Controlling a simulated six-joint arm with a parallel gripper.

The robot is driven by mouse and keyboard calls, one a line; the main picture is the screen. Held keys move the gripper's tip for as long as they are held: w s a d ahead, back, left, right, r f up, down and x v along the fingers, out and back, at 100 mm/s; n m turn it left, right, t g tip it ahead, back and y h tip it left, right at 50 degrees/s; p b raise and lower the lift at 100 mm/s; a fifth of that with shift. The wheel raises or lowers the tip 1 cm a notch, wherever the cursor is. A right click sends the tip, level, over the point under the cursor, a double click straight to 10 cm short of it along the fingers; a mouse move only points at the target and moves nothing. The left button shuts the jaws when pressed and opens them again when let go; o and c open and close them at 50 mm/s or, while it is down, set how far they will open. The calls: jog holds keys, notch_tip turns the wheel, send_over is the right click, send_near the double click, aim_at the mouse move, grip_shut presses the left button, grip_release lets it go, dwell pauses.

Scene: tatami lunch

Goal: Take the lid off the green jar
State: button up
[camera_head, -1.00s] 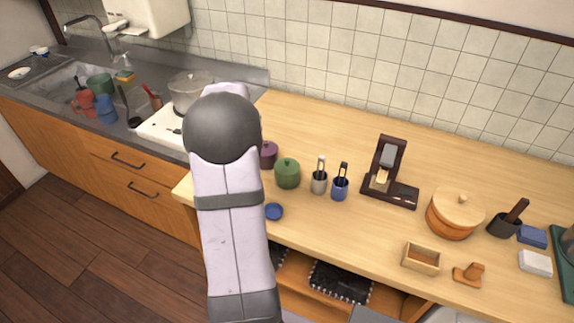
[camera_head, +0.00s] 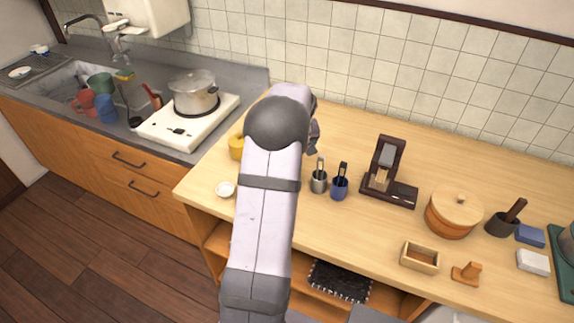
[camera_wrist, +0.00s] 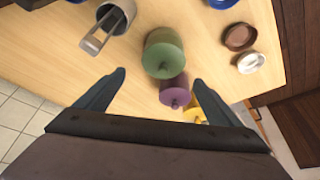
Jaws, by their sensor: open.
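The green jar (camera_wrist: 160,38) stands on the wooden counter in the wrist view, with its green knobbed lid (camera_wrist: 164,60) on it. My gripper (camera_wrist: 158,80) is open, and nothing is held in it. The jar appears just beyond the fingertips in the wrist view, and neither finger visibly touches it. In the head view my gripper (camera_head: 313,140) is mostly behind my arm, and the green jar is hidden there too.
A purple jar (camera_wrist: 173,91) stands beside the green one, with a yellow jar (camera_head: 236,147) further along. A metal cup with tongs (camera_head: 319,183) and a blue cup (camera_head: 340,188) stand to the right. A white dish (camera_head: 225,188) and brown dish (camera_wrist: 240,37) lie near the counter's front.

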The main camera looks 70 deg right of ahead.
jog(key=shift+w+f+p, duration=0.1)
jog(key=shift+f+p, duration=0.1)
jog(key=shift+p, duration=0.15)
jog(key=shift+p+x, duration=1.2)
jog(key=shift+x, duration=1.2)
jog(key=shift+a, duration=0.2)
jog(key=c, duration=1.2)
